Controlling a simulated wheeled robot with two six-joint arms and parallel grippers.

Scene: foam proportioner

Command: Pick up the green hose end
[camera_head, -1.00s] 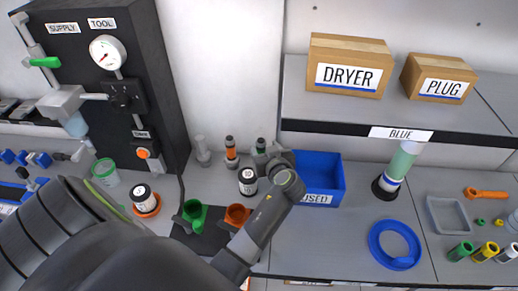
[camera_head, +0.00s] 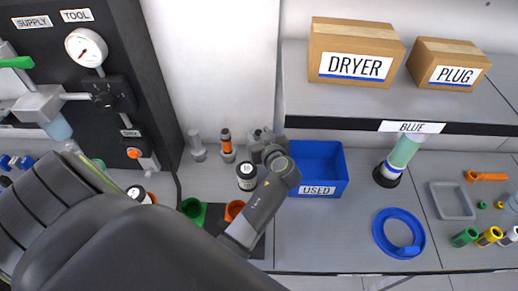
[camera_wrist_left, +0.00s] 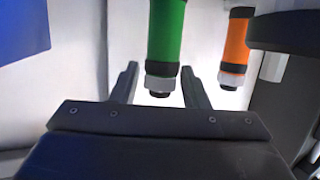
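The green hose end (camera_wrist_left: 166,40) stands upright in the left wrist view, with a black ring and a metal nut at its lower end. My left gripper (camera_wrist_left: 160,85) is open, with one finger on each side of it in that view. I cannot tell whether the fingers reach fully around it, and no contact shows. In the head view my left gripper (camera_head: 264,142) is at the back of the bench and hides the green hose end. The orange hose end (camera_head: 226,142) stands just left of the gripper; it also shows in the left wrist view (camera_wrist_left: 236,42). My right gripper is not in view.
A blue USED bin (camera_head: 333,178) is close to the right of the gripper. A grey hose end (camera_head: 197,146) stands further left. A shelf (camera_head: 350,108) with boxes overhangs the right side.

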